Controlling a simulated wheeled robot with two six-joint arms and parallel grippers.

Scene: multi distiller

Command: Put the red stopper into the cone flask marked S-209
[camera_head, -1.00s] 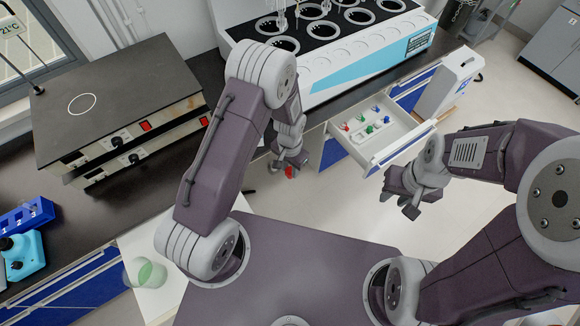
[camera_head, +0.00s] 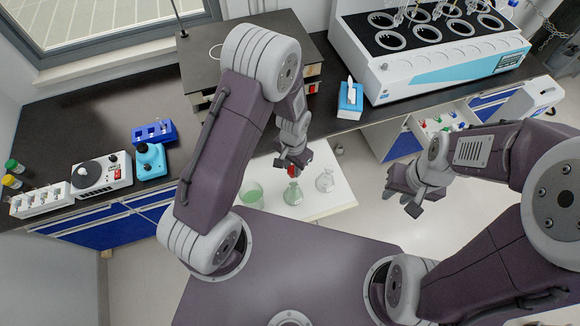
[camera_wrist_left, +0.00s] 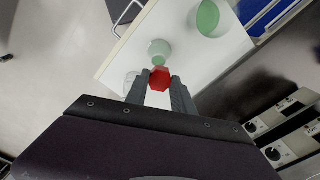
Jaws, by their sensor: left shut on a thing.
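My left gripper (camera_head: 291,168) is shut on the red stopper (camera_head: 292,172). In the left wrist view, the stopper (camera_wrist_left: 160,79) sits between the two fingertips. A cone flask with pale green contents (camera_head: 292,195) stands on the white surface, close to the stopper in the head view. It also shows just past the stopper in the left wrist view (camera_wrist_left: 160,50). A second, clear cone flask (camera_head: 325,182) stands to its right. No marking can be read on either flask. My right gripper (camera_head: 412,196) hangs over the floor, away from the flasks; its finger gap is unclear.
A beaker with green contents (camera_head: 250,194) stands left of the flasks on the white surface (camera_head: 335,201). An open drawer (camera_head: 432,126) holds small coloured stoppers. The dark counter behind bears a blue rack (camera_head: 154,133), a blue box (camera_head: 350,101) and a white heating bath (camera_head: 440,75).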

